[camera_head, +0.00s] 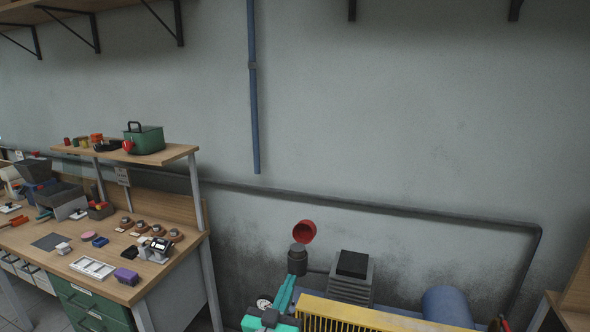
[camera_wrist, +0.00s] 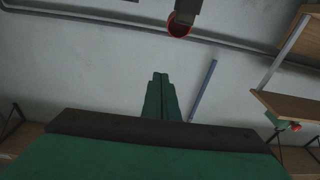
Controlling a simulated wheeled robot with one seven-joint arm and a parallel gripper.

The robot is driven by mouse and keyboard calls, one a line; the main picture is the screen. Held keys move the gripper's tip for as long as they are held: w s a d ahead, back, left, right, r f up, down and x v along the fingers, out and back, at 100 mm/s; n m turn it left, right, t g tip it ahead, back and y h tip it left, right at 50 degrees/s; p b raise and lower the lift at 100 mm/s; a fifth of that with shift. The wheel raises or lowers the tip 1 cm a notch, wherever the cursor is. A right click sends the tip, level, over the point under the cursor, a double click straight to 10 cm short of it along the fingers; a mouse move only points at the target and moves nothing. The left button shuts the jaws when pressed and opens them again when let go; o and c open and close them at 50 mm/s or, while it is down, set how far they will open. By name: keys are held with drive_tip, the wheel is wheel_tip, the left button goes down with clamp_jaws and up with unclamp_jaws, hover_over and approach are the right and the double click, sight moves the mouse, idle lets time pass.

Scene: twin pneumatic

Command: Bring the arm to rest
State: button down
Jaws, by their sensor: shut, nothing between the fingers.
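My gripper (camera_head: 289,279) shows at the bottom of the head view, teal-green, its fingers pointing up and away towards the wall. In the wrist view my gripper (camera_wrist: 160,76) is shut, its two green fingers side by side with nothing between them. Past the fingertips in the head view stands a dark cylinder (camera_head: 297,259) with a round red part (camera_head: 304,232) at its top. In the wrist view the red part (camera_wrist: 179,26) is near the top edge, apart from the fingers.
Machinery with a yellow grille (camera_head: 345,316), a ribbed block (camera_head: 351,278) and a blue tank (camera_head: 447,306) stands at the bottom right. A cluttered workbench (camera_head: 185,257) is at left. A blue pipe (camera_head: 254,100) hangs down the wall. The space before the upper wall is clear.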

drive_tip(key=s+d+f+n+g+y, duration=0.1)
drive_tip(key=s+f+n+y, duration=0.4)
drive_tip(key=s+f, duration=1.65)
drive_tip(key=s+m+g, duration=0.2)
drive_tip(key=s, duration=2.6)
drive_tip(key=shift+s+d+r+y, duration=0.25)
drive_tip(key=shift+r+y, duration=0.05)
drive_tip(key=shift+r, duration=0.15)
